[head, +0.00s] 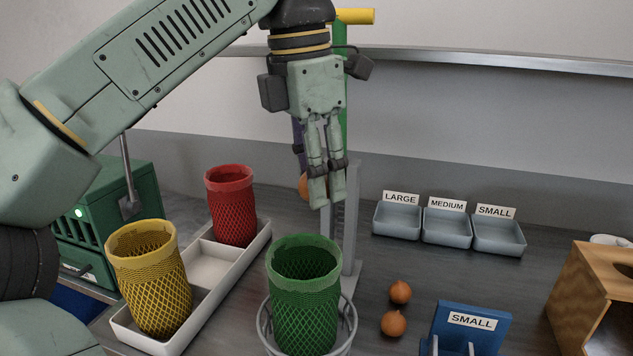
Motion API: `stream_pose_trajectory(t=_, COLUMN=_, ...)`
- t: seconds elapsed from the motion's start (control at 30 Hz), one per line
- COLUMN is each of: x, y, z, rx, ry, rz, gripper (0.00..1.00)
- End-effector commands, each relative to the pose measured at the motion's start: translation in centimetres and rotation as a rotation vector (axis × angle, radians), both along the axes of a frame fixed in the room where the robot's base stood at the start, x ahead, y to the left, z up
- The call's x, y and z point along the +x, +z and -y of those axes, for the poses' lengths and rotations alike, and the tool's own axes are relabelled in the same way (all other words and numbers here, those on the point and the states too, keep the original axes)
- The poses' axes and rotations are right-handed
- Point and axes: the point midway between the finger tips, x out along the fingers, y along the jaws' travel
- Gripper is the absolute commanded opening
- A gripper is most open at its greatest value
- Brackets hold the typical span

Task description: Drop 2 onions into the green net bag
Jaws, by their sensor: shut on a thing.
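The green net bag (305,295) stands open and upright in a round wire holder (347,325) at the front middle. My gripper (326,190) points down, above and behind the bag's rim, slightly to its right. It is shut on an onion (304,186), which shows only partly behind the fingers at their left. Two more onions lie on the table right of the bag, one farther back (400,292) and one nearer (393,323). The bottom of the green bag's inside is hidden from this view.
A yellow net bag (150,278) and a red net bag (231,205) stand in a white tray (208,268) at left. Grey bins (447,227) labelled LARGE, MEDIUM and SMALL sit behind. A grey post (350,225) rises behind the green bag. A blue SMALL stand (470,325) and wooden box (590,300) are at right.

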Motion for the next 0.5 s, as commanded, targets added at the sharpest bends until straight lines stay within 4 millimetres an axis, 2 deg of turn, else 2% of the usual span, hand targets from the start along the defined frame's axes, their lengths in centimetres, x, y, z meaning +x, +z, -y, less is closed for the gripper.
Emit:
stream_pose_trajectory(t=0.3, x=0.0, y=-3.6, z=0.0, rx=-0.002, ry=-0.004, rz=0.0, gripper=0.12)
stream_pose_trajectory(t=0.5, x=0.0, y=-5.2, z=0.0, rx=0.001, ry=-0.001, rz=0.002, gripper=0.12)
